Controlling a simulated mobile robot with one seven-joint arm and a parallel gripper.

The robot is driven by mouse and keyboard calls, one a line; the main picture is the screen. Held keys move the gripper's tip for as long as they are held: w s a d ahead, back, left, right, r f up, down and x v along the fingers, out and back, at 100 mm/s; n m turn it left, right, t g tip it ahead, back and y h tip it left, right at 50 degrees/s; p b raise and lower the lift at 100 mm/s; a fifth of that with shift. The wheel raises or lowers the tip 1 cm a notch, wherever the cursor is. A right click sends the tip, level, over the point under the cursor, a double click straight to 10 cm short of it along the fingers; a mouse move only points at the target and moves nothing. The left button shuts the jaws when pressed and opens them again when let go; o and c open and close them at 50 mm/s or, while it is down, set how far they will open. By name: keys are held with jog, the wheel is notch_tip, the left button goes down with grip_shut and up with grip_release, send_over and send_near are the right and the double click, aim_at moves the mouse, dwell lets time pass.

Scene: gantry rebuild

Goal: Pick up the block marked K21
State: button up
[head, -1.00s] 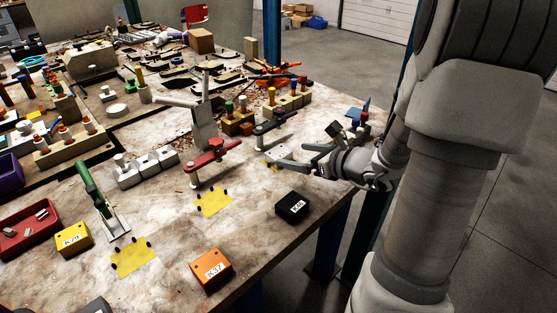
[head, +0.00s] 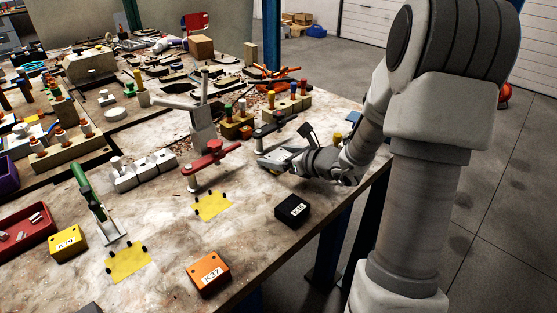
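I cannot read K21 on any block. A yellow block (head: 68,243) at the left has a small label that looks like K29. An orange block (head: 208,272) near the front edge reads K37. A black block (head: 292,209) near the right edge carries a label that looks like K46. A dark grey block (head: 90,308) is cut off by the bottom edge, its label not visible. My gripper (head: 272,160) is low over the table's right side, beyond the black block. Its fingers are too small and overlapped to show whether they are open or hold something.
Yellow patches with dark corner pegs lie at the front (head: 128,262) and middle (head: 212,206). A red tray (head: 28,240) is at the left. Bare tabletop surrounds the front blocks.

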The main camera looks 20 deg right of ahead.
jog(key=c, duration=1.2)
jog(key=shift+c, duration=0.7)
jog(key=shift+r, duration=0.1)
